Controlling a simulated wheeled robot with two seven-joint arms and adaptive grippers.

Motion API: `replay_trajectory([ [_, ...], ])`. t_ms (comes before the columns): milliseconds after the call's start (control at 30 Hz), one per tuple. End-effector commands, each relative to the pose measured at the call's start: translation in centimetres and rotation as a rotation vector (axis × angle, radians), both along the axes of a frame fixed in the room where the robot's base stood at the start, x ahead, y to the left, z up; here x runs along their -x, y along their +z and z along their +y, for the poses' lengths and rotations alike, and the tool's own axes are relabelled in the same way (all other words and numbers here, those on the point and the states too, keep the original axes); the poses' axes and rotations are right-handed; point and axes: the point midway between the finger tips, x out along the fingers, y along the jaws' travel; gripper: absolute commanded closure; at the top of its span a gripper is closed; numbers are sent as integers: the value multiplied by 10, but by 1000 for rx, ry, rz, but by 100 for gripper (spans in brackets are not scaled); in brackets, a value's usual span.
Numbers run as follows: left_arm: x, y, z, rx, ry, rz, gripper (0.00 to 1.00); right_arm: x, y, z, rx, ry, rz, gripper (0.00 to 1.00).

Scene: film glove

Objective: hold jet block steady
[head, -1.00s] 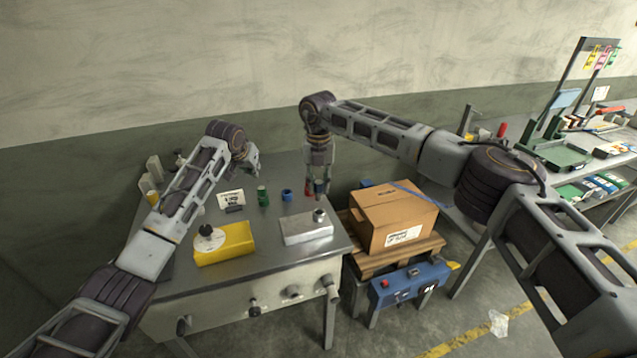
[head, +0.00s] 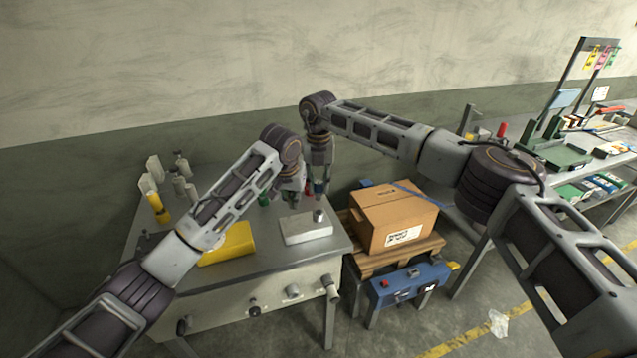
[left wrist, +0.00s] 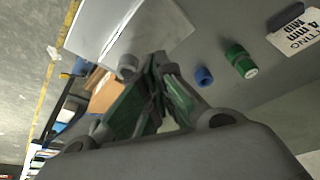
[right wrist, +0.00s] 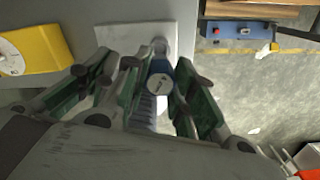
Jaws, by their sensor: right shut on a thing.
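The jet block, as I take it, is the pale metal block (head: 306,231) with a short grey cylinder (head: 318,215) on top, near the table's front right. It also shows in the left wrist view (left wrist: 100,25) and partly behind the fingers in the right wrist view (right wrist: 115,37). My left gripper (head: 291,197) is just behind and above the block. Its fingertips (left wrist: 160,62) are close together, and whether they meet is unclear. My right gripper (right wrist: 157,88) is shut on a blue-capped tool (right wrist: 161,82), held upright near the cylinder; whether they touch is unclear.
A green cylinder (left wrist: 240,61), a blue ring (left wrist: 204,76) and a label card (left wrist: 297,33) lie behind. A cardboard box (head: 395,218) stands on a pallet right of the table (head: 262,272).

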Motion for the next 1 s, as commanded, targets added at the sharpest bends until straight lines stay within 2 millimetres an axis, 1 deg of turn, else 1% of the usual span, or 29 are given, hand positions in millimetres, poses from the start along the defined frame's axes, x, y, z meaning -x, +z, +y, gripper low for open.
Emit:
replay_trajectory([
  [367,0,-4,0,0,0,0,100,0,0,0,0,0,0,98],
  [800,0,-34,1,0,1,1,100,0,0,0,0,0,0,98],
  [1000,0,-43,1,0,1,0,100,0,0,0,0,0,0,98],
])
